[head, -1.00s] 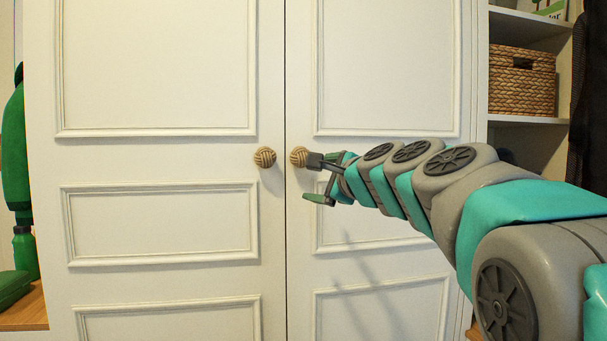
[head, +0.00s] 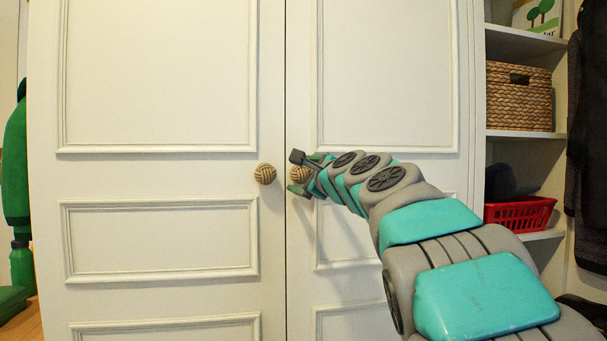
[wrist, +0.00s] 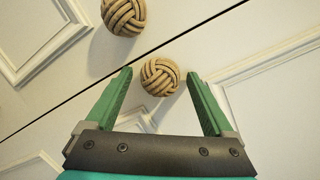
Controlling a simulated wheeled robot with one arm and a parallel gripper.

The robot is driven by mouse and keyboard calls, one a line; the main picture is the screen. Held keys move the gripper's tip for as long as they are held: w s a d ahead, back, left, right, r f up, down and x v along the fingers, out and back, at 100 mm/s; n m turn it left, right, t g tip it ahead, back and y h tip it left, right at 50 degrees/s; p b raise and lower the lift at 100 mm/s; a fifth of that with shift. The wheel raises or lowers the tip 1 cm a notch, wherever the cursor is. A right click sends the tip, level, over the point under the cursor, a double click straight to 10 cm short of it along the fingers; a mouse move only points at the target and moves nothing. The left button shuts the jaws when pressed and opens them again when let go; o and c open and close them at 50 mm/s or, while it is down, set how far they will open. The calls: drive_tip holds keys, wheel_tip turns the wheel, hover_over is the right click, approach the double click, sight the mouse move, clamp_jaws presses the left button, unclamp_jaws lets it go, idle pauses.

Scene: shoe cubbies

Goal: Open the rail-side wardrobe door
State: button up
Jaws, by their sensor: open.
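The white wardrobe has a left door (head: 160,175) and a right door (head: 385,75), which is nearer the dark clothes at the right. Both look shut, with a thin dark seam between them. The right door has a woven rope knob (head: 300,174), and the left door has a matching knob (head: 265,173). My gripper (head: 297,172) is open at the right knob, partly covering it. In the wrist view my gripper (wrist: 158,76) has its green fingers on either side of the right knob (wrist: 159,77), with gaps visible. The left knob (wrist: 124,17) lies beyond the seam.
Open shelves to the right hold a wicker basket (head: 519,97) and a red basket (head: 520,213). Dark clothes (head: 590,150) hang at the far right. A green object (head: 16,170) stands at the left edge. My arm covers the right door's lower part.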

clamp_jaws()
idle(0.8)
